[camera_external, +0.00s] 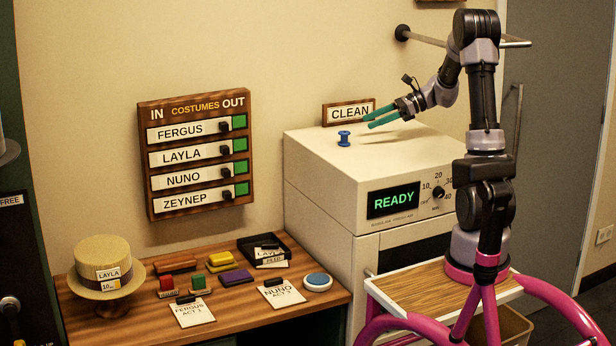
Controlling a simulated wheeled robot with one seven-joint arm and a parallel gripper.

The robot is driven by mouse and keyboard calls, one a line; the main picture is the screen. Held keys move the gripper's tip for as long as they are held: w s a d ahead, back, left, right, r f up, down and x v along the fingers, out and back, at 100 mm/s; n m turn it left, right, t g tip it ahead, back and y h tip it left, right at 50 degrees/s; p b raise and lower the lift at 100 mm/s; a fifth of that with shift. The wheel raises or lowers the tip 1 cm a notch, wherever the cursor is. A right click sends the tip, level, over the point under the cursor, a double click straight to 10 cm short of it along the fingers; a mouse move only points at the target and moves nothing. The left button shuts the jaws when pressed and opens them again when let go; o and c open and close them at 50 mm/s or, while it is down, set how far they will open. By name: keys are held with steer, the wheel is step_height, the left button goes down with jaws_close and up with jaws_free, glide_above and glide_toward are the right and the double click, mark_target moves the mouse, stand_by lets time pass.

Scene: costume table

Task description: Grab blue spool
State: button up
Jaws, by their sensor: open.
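A small blue spool (344,138) stands upright on top of the cream machine (420,148), near its left back part. My gripper (366,119) has green fingers and is open and empty. In the picture its fingertips are just up and to the right of the spool, pointing left. A gap shows between the fingers and the spool, and the spool is not between them. How far apart they are in depth I cannot tell.
A "CLEAN" sign (349,112) stands behind the spool. The machine's front has a "READY" display (393,201) and a dial (438,192). A wooden table (245,318) at lower left holds a straw hat (103,263), cards, coloured blocks and a black tray (284,246). The rest of the machine top is clear.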

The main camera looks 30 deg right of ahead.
mark_target(344, 132)
steer(key=x, duration=0.4)
steer(key=shift+a+f, duration=0.2)
steer(key=shift+a, duration=0.15)
steer(key=shift+f+x, duration=0.15)
steer(key=shift+x, duration=1.25)
steer(key=shift+f+x, duration=0.1)
steer(key=shift+x, duration=1.25)
steer(key=shift+s, duration=0.25)
jaws_close()
